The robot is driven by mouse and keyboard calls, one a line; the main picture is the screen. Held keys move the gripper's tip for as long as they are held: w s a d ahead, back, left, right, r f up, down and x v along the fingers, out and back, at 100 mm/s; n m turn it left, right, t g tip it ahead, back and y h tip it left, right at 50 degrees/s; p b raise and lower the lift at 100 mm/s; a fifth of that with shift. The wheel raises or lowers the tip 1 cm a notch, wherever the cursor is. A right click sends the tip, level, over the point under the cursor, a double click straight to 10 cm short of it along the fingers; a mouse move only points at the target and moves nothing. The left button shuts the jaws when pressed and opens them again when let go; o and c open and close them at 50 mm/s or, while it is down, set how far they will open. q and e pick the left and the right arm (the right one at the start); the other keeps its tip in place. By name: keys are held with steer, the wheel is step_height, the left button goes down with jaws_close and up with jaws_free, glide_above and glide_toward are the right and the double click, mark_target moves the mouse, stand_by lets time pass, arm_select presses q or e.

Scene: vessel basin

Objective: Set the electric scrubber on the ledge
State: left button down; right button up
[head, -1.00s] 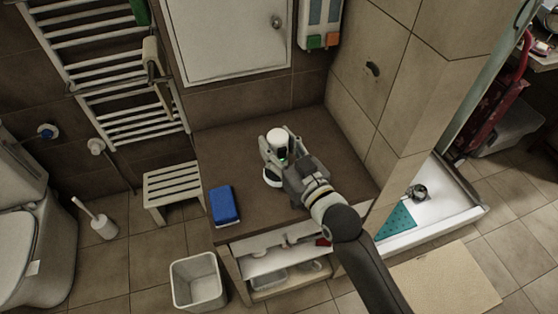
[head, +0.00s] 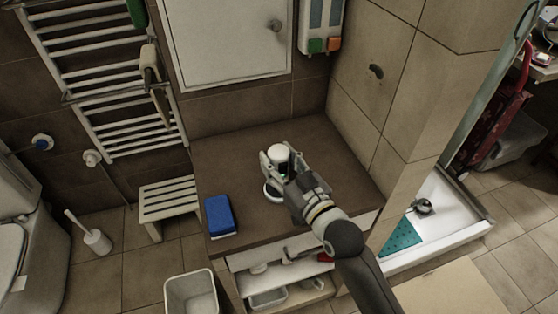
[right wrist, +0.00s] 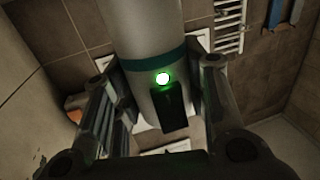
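The electric scrubber (head: 278,152) is a pale upright cylinder with a round base on the brown ledge (head: 240,160). In the right wrist view the scrubber (right wrist: 150,70) shows a teal band, a glowing green light and a dark block below the light. My right gripper (head: 284,164) is at the scrubber, with its fingers on both sides of the body. In the right wrist view the gripper (right wrist: 158,85) flanks the scrubber closely. Whether both pads press on it is unclear. The base appears at ledge height, but its contact is partly hidden. My left gripper is not in view.
A blue sponge-like block (head: 220,215) lies at the ledge's left front. A tiled pillar (head: 375,110) bounds the ledge at right, and a wall with a white cabinet (head: 225,40) stands behind. A slatted stool (head: 168,200) and bin (head: 190,292) stand left. The ledge's back left is clear.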

steer(key=o, duration=0.4)
steer(key=shift+o, duration=0.2)
steer(key=shift+r, duration=0.1)
steer(key=b+v, duration=0.1)
steer(key=v, duration=1.1)
